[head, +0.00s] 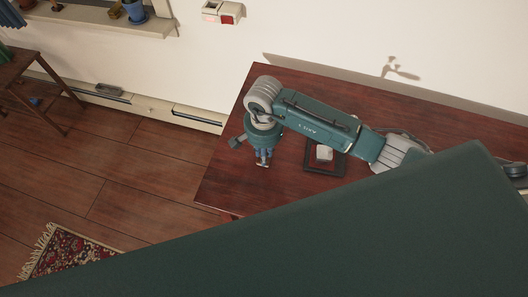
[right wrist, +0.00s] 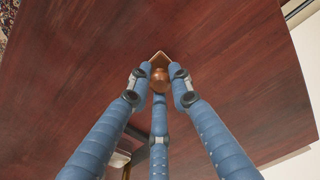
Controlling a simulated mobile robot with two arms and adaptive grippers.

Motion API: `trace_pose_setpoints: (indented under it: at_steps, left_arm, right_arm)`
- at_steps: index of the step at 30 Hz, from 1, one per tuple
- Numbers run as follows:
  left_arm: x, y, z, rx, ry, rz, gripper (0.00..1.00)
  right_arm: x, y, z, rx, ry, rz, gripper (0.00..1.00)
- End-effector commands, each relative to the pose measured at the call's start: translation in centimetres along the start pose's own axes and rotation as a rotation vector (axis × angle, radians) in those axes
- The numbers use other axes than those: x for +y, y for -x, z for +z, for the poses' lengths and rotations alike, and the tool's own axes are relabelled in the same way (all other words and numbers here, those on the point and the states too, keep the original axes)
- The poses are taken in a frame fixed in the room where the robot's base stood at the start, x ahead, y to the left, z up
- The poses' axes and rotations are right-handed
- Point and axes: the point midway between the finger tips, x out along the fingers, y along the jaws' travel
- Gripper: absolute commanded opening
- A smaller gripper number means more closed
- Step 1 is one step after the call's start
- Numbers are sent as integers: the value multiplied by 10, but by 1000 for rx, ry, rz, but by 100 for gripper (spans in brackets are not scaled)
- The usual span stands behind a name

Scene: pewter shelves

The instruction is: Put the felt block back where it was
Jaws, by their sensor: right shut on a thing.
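My right gripper (head: 263,161) is over the left part of the dark red table (head: 225,180). In the right wrist view its three blue fingers (right wrist: 160,74) are shut on a small copper-brown rounded thing (right wrist: 160,83), with a tan square corner (right wrist: 160,59) showing just beyond it. Whether this is the felt block I cannot tell, as the fingers hide much of it. A pale grey block (head: 324,153) is at a dark square frame (head: 312,168) on the table, right of the gripper under my forearm. My left gripper is not in view.
The table's left edge is close to the gripper, with wooden floor beyond. A wall (head: 330,35) runs behind the table. A patterned rug (head: 65,253) and a side table (head: 35,75) are at the left. A dark green surface covers the front.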

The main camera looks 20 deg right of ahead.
Motion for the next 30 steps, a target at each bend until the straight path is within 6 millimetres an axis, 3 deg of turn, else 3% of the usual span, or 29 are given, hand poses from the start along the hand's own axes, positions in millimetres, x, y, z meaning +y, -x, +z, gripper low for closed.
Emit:
trace_pose_setpoints:
  at_steps: [4,5,7,20,30]
  left_arm:
    - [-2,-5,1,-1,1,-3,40]
    - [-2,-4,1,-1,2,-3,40]
    - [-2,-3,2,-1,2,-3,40]
    - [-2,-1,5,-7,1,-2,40]
    - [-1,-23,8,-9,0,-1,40]
  right_arm:
    - [0,-4,-1,1,-1,0,0]
    - [0,-3,0,1,-1,0,24]
    - [0,-3,0,0,-1,0,38]
    - [0,4,-1,1,0,0,38]
    - [-1,71,-2,5,2,-4,38]
